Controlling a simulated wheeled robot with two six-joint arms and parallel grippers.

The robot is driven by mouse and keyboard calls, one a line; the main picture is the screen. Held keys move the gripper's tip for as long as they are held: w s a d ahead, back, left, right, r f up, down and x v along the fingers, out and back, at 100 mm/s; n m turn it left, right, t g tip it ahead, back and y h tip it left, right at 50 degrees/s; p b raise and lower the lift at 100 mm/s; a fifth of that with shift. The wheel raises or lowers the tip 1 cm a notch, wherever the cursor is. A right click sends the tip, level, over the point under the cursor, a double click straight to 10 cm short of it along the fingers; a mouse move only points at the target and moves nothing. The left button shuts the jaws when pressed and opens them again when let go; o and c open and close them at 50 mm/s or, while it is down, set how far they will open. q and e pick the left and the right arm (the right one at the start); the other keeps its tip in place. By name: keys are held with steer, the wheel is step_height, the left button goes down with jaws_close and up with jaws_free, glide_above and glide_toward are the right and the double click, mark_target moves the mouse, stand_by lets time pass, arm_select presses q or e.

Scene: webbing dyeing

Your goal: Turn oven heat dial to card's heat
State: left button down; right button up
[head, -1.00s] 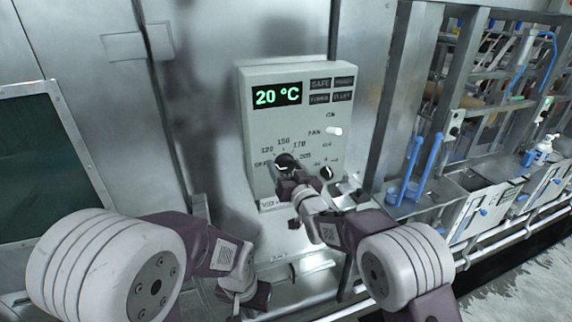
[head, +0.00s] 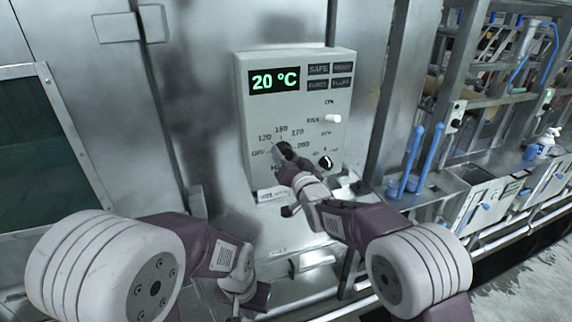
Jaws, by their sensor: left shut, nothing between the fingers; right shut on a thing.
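The oven's control box (head: 242,110) is on the metal wall, its green display (head: 274,80) reading 20 °C. Its heat dial (head: 284,149) is a dark knob with marks around it, including OFF, 120, 150, 170 and 200. My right gripper (head: 287,166) is shut on the heat dial and hides part of it; I cannot tell where its pointer stands. My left gripper (head: 238,305) is shut and empty, low in the view, away from the box. I cannot make out a card with a heat on it.
A white fan switch (head: 333,118) and a smaller dark knob (head: 326,162) sit right of the heat dial. A small label (head: 270,194) is under the box. Blue-handled tools (head: 412,160) stand on a steel bench at right. A metal post (head: 385,95) rises between.

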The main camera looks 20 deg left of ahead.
steer(key=shift+f+m+b, duration=0.1)
steer(key=shift+m+b, duration=1.95)
steer(key=shift+m, duration=0.65)
steer(key=o, duration=1.4)
steer(key=shift+a, duration=0.1)
steer(key=shift+c, duration=0.2)
steer(key=shift+w+a, duration=0.1)
